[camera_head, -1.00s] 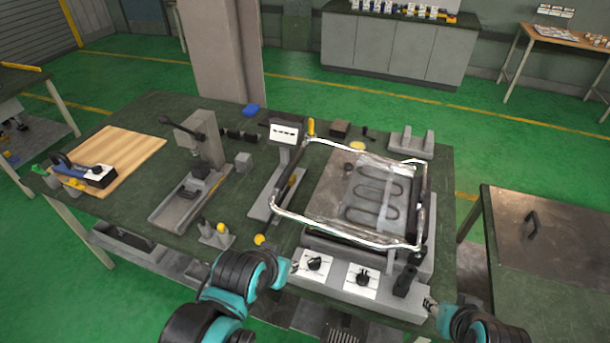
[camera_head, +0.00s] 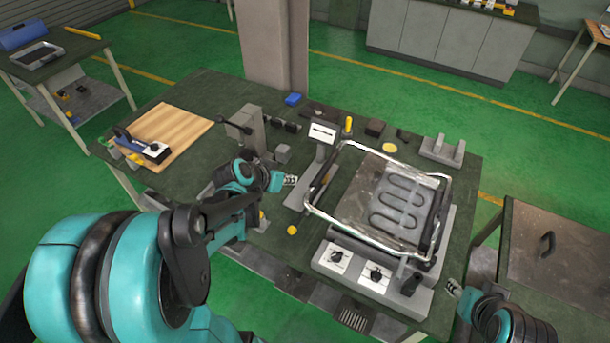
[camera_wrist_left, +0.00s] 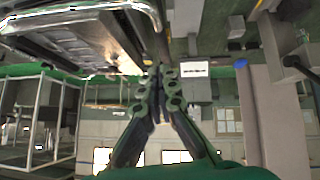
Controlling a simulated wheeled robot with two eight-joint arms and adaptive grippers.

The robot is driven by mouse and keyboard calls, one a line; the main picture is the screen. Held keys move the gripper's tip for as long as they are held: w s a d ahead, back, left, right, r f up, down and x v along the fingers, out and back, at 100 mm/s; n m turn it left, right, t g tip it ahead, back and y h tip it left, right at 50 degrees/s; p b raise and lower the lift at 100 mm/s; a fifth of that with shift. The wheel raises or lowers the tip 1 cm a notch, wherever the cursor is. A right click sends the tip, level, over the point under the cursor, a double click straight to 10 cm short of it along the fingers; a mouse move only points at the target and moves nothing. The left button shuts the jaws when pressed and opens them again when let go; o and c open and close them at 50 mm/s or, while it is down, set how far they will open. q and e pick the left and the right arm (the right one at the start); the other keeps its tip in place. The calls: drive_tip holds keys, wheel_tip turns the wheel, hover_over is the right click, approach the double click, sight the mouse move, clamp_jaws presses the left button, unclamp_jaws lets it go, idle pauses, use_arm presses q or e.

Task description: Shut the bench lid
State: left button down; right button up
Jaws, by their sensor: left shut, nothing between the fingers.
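The heating unit (camera_head: 375,280) stands at the right of the bench, with two knobs on its front. A silver-edged frame (camera_head: 368,243), which looks like the lid, surrounds the plate with the dark looped heating element (camera_head: 400,200). I cannot tell how far the frame is raised. My left gripper (camera_head: 291,180) is shut and empty, left of the frame and apart from it. In the left wrist view its fingers (camera_wrist_left: 158,78) are together, with the unit's silver edge (camera_wrist_left: 75,14) at upper left. My right gripper (camera_head: 453,287) is right of the unit's front corner; its jaws are too small to judge.
A white card on a stand (camera_head: 322,132) is close beyond my left gripper. A grey press (camera_head: 250,130) and a wooden board (camera_head: 175,130) are further left. A side table with a handled metal plate (camera_head: 570,285) stands at right.

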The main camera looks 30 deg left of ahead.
use_arm(q)
drive_tip(key=x, duration=0.3)
drive_tip(key=b+x, duration=0.1)
drive_tip(key=x, duration=0.3)
drive_tip(key=b+x, duration=0.1)
drive_tip(key=x, duration=0.2)
drive_tip(key=shift+w+a, duration=0.25)
drive_tip(key=f, duration=0.1)
drive_tip(key=f+b, duration=0.1)
drive_tip(key=shift+d+f, duration=0.2)
drive_tip(key=shift+f, duration=0.1)
drive_tip(key=shift+s+d+f, duration=0.1)
drive_tip(key=shift+f, duration=0.5)
